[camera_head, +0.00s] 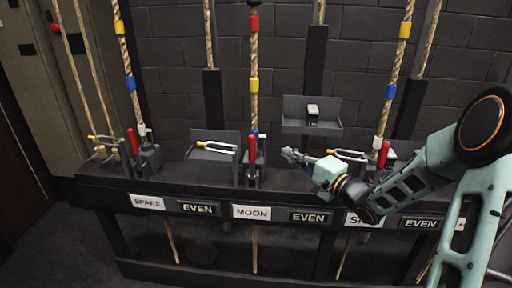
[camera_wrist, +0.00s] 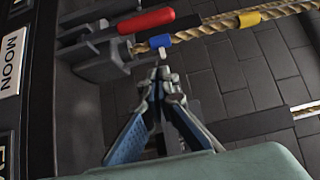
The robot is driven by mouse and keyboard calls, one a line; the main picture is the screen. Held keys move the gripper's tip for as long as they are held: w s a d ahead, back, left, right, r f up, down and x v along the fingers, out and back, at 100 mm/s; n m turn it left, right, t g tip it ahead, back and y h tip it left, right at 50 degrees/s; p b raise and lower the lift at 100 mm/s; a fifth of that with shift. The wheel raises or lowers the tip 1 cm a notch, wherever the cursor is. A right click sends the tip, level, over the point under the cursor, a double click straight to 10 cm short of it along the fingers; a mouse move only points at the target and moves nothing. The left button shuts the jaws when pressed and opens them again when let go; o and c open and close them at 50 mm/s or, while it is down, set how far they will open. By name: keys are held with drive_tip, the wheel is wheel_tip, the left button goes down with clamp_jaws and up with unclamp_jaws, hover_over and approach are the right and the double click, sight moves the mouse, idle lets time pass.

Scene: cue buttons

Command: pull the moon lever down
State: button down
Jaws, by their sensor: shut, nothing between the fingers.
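The moon lever (camera_head: 251,149) has a red handle and stands upright above the MOON label (camera_head: 251,212) in the head view. A rope (camera_head: 254,95) with blue, yellow and red bands runs up behind it. In the wrist view the red handle (camera_wrist: 146,20) lies across the top, with the MOON label (camera_wrist: 10,65) at the left edge. My gripper (camera_head: 288,153) is shut and empty, a short way right of the lever and apart from it. Its fingertips (camera_wrist: 160,73) also show in the wrist view, below the handle and the rope.
Another red lever (camera_head: 134,142) stands at the left above the SPARE label (camera_head: 148,202). A third red lever (camera_head: 383,155) stands at the right, near my arm. EVEN labels sit between the stations.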

sight(252, 159)
drive_tip(key=shift+w, duration=0.1)
drive_tip(key=w+a+b, duration=0.3)
drive_tip(key=a+b, duration=0.1)
drive_tip(key=a, duration=0.4)
drive_tip(key=shift+w+a+b, duration=0.3)
drive_tip(key=shift+w+b, duration=0.05)
drive_tip(key=shift+w, duration=0.05)
drive_tip(key=shift+s+d, duration=0.1)
idle(0.4)
drive_tip(key=shift+s+n, duration=0.2)
drive_tip(key=shift+n, duration=0.1)
